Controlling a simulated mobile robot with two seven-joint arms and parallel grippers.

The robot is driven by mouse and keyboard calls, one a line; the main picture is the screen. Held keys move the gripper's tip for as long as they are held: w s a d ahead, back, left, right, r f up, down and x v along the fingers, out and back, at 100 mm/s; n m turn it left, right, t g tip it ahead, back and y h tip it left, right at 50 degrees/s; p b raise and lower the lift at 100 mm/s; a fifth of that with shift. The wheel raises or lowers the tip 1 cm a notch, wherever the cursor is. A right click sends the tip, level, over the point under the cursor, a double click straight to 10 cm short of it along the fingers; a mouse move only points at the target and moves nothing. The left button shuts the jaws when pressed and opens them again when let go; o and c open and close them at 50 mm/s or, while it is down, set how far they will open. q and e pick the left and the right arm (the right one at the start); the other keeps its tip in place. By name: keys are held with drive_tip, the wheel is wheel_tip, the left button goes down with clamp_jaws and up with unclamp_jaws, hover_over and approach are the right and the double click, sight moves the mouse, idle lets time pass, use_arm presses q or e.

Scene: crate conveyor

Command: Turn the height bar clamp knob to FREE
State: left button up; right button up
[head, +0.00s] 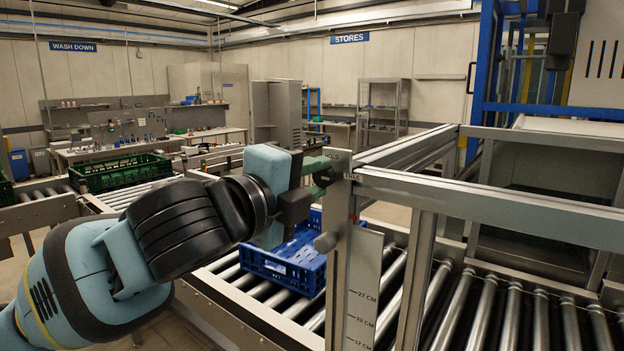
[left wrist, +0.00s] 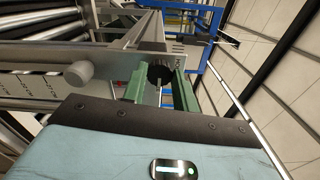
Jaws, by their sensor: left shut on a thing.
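The clamp knob (left wrist: 159,76) is dark and round in the left wrist view, on the face of the grey metal post (head: 341,270). My left gripper (head: 322,178) reaches it from the left in the head view. In the left wrist view its two green fingers (left wrist: 158,92) stand on either side of the knob and are shut on it. In the head view the fingers and gripper body mostly hide the knob. Small HOLD and FREE labels show by the post top; I cannot tell which one the knob points to. My right gripper is in neither view.
A grey round stub (head: 326,242) sticks out of the post below my gripper. A height scale (head: 364,290) marked in CM hangs beside it. A blue crate (head: 285,268) stands on the rollers behind. A grey frame rail (head: 480,195) runs right. A green crate (head: 120,173) is farther back.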

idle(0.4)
use_arm(q)
drive_tip(key=o, duration=1)
drive_tip(key=shift+v, duration=3.95)
